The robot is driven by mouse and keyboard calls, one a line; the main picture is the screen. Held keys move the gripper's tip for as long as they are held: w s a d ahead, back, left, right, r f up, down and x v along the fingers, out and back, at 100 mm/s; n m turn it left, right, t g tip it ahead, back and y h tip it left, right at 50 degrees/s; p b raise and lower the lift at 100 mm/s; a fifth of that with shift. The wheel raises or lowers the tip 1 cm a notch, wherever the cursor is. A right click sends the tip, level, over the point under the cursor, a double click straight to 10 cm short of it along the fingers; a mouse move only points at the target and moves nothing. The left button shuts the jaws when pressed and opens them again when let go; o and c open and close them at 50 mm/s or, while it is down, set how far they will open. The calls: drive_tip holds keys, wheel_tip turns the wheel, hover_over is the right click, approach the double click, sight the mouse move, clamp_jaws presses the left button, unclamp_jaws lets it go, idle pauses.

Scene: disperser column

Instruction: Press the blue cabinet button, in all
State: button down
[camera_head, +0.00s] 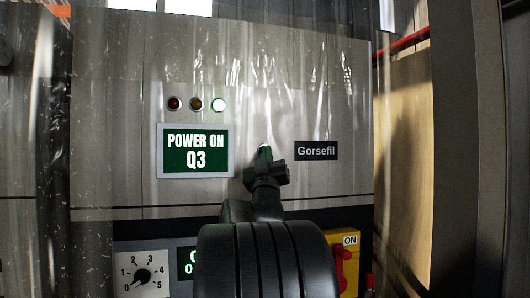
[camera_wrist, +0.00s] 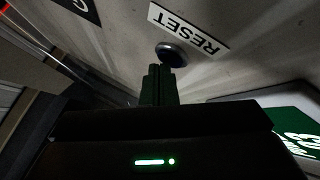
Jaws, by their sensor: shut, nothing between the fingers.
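The cabinet's blue button (camera_wrist: 172,53) shows in the wrist view as a dark, bluish round knob in a ring, beside a white RESET label (camera_wrist: 187,29). My gripper (camera_wrist: 160,70) is shut and empty, its fingertips pointing at the button and overlapping its lower edge in the picture. I cannot tell whether they touch it. In the head view my gripper (camera_head: 265,152) is in front of the grey cabinet panel (camera_head: 270,100), between the display and the Gorsefil label, and hides the button.
A green display (camera_head: 196,151) reads POWER ON Q3. Below are a dial (camera_head: 143,278) and a yellow ON switch box (camera_head: 345,262), partly behind my arm. A dark post (camera_head: 470,150) stands at right.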

drive_tip(key=shift+f, duration=0.1)
idle(0.5)
drive_tip(key=shift+s+d+b, duration=0.25)
drive_tip(key=shift+s+b, duration=0.4)
drive_tip(key=shift+s, duration=0.1)
drive_tip(key=shift+s, duration=0.1)
drive_tip(key=s+b, duration=0.1)
drive_tip(key=s+d+b, duration=0.1)
drive_tip(key=s, duration=0.1)
drive_tip(key=s+b, duration=0.1)
drive_tip(key=shift+s+d, duration=0.3)
drive_tip(key=shift+w, duration=0.1)
